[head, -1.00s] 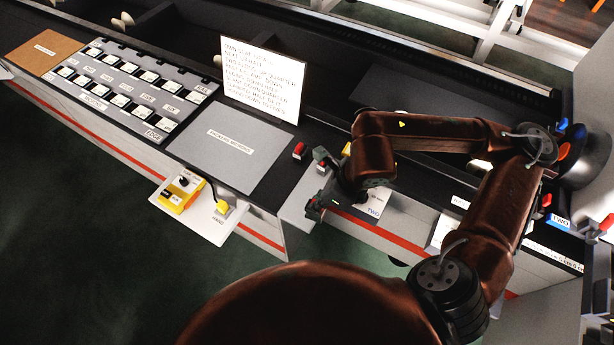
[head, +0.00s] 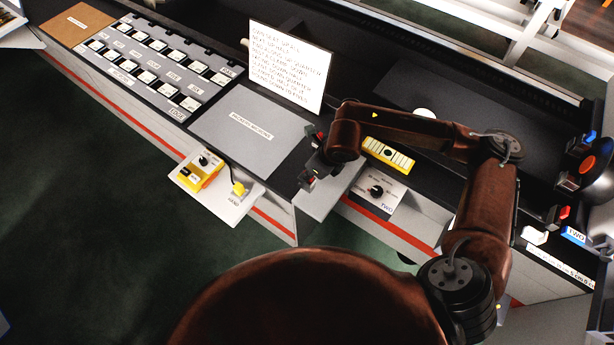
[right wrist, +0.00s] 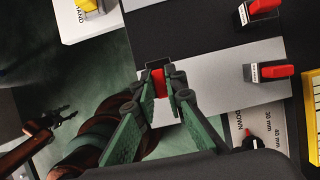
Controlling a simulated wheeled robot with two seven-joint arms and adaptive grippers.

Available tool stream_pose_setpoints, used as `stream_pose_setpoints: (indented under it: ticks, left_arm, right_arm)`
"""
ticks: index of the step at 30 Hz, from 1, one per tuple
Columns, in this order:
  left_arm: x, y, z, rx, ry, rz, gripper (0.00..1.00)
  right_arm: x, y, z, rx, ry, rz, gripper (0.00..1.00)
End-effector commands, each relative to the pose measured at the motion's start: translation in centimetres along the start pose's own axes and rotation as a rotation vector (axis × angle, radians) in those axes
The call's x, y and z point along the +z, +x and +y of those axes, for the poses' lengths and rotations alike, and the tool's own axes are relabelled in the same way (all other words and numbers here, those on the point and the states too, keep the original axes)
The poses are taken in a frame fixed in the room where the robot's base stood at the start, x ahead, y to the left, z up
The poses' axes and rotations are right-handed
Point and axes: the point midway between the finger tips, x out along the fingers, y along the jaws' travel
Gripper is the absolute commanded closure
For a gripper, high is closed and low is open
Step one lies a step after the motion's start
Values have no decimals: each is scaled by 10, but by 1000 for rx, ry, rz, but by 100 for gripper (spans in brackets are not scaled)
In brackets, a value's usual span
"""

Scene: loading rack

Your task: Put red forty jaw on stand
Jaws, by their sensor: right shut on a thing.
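My right gripper (right wrist: 165,85) is shut on a red jaw (right wrist: 158,84), held between its fingertips in the right wrist view. A grey surface lies beyond it. In the head view this gripper (head: 312,163) is over the bench's front edge, and a little red shows near its fingers. Two other red jaws (right wrist: 263,7) (right wrist: 272,70) with dark bases and small white labels stand to the right in the wrist view. The size marking on the held jaw is not readable. My left gripper (right wrist: 55,121) shows small at the wrist view's lower left, its jaws unclear. I cannot tell which part is the stand.
A grey plate (head: 245,133) lies left of my right gripper, with a white text sign (head: 290,65) behind it. A yellow control box (head: 200,172) sits on a front shelf. A knob panel (head: 377,191) and yellow strip (head: 388,154) are right. Red and blue blocks (head: 565,182) stand far right.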

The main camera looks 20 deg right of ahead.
Motion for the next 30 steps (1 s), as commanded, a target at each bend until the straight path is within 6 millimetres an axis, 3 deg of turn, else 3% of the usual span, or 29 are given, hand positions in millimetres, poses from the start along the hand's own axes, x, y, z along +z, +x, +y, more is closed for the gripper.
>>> stream_pose_setpoints:
  ticks: [5,12,22,23,30]
  left_arm:
    - [1,-1,0,0,-1,-2,60]
    - [2,-7,0,0,-1,-3,60]
    - [3,-3,0,0,-2,-4,60]
    - [3,-3,0,0,-2,-4,60]
    - [2,-4,0,0,-2,-4,60]
  right_arm:
    - [4,12,-3,1,-1,-1,100]
    - [-7,40,-4,0,-1,-1,100]
    - [-9,44,-4,0,-1,-1,100]
    - [-10,44,-4,0,0,0,88]
    - [-9,43,-4,0,0,0,72]
